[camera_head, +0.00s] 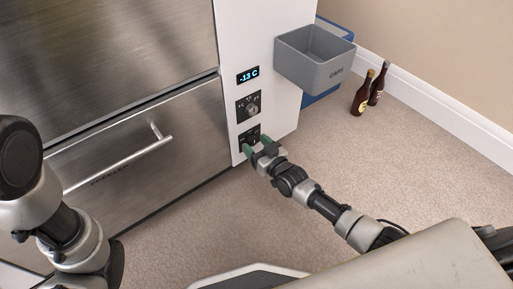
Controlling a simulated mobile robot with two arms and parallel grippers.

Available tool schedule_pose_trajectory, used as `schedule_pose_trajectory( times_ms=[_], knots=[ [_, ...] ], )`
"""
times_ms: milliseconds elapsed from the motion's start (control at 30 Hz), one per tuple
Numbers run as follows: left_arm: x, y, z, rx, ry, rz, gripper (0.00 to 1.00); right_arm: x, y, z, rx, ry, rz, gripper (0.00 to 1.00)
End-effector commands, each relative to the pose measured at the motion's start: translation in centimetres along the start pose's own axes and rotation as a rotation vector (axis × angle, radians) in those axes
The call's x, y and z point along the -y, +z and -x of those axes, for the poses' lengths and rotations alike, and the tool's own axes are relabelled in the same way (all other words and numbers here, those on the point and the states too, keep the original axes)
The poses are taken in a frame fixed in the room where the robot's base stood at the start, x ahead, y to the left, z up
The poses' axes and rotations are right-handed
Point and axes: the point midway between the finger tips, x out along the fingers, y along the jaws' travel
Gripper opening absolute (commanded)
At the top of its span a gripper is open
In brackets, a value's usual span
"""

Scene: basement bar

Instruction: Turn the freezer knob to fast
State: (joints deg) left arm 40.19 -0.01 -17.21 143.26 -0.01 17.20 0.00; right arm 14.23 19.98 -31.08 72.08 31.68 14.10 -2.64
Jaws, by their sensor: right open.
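The steel freezer drawer (150,165) with a bar handle is closed at the left. A white panel (263,40) at its right carries a display (248,75) reading -13 C. Below the display is an upper knob (251,108) on a black plate. Below that is a lower knob plate (250,133), partly hidden by my right gripper (256,145). The right gripper is open, with its green-tipped fingers at the lower knob. I cannot tell whether they touch the knob, or where it points. My left arm shows at the left edge, but its gripper is not in view.
A grey bin labelled CAPS (312,62) is mounted on the panel's right side, with a blue object (335,30) behind it. Two brown bottles (368,92) stand on the carpet by the wall. The carpet (400,150) at the right is clear.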

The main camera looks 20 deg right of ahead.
Motion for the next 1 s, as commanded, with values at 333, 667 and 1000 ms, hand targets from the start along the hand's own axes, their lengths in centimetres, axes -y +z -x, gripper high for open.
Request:
schedule_pose_trajectory(
  times_ms=[333,667,1000],
  knots=[
    [-0.01,0.0,-0.03,-0.001,0.001,0.0,0.85,0.03,-0.05,-0.03,0.0,0.0,0.0,0.43],
    [-0.01,0.01,-0.03,0.0,0.001,0.0,0.85,0.02,-0.05,-0.01,0.0,0.0,-0.003,0.12],
    [0.06,0.13,-0.32,0.001,0.0,0.0,0.85,0.07,-0.13,-0.02,-0.001,-0.001,-0.118,0.12]
  ],
)
